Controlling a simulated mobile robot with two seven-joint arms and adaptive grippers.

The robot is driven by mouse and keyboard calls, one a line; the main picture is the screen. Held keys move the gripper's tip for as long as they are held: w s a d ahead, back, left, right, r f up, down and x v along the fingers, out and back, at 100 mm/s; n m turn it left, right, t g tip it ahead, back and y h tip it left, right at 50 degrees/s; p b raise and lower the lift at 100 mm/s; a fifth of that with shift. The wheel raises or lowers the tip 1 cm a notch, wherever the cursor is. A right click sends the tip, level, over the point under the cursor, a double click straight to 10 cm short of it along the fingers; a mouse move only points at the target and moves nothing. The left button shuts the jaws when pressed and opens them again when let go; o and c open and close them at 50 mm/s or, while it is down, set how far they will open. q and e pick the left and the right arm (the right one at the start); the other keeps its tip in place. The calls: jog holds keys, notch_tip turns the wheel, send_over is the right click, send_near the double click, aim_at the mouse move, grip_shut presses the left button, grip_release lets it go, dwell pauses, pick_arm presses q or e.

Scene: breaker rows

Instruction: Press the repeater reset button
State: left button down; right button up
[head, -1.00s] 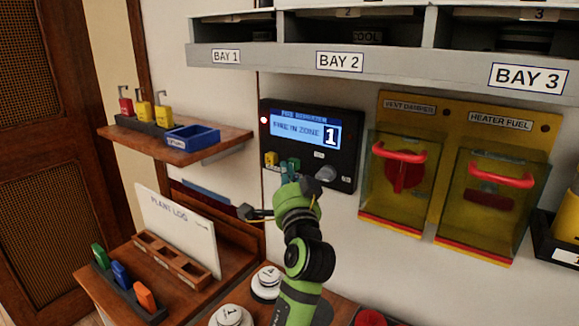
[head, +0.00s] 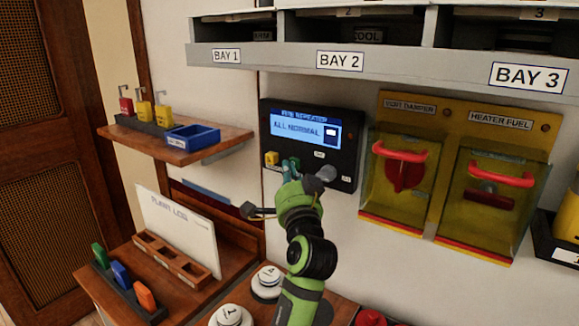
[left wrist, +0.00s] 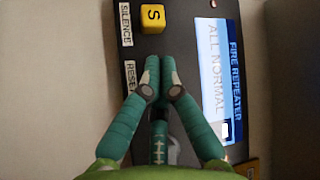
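The fire repeater panel (head: 350,160) is on the wall, and its screen (head: 300,128) reads "ALL NORMAL". It also shows in the left wrist view (left wrist: 183,40). The yellow silence button (head: 271,158), marked S in the left wrist view (left wrist: 152,18), is beside my fingers and apart from them. My left gripper (head: 289,172) is at the panel's lower part. In the left wrist view its teal fingers (left wrist: 159,72) are together, with nothing seen between them, next to the RESET label (left wrist: 130,78). They hide the reset button there; I cannot tell whether they touch it. My right gripper is not in view.
A grey knob (head: 326,174) sits on the panel just right of my gripper. Clear-covered vent damper and heater fuel boxes (head: 440,215) are further right. A wooden shelf (head: 222,145) is left, the bay shelf (head: 270,59) above, and a wooden desk (head: 190,300) below.

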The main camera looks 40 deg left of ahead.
pick_arm(q)
jog(key=shift+w, duration=0.15)
dwell(0.3)
jog(key=shift+s, duration=0.4)
jog(key=shift+d, duration=0.1)
jog(key=s+p, duration=0.2)
jog(key=s, duration=0.4)
jog(key=shift+d, duration=0.3)
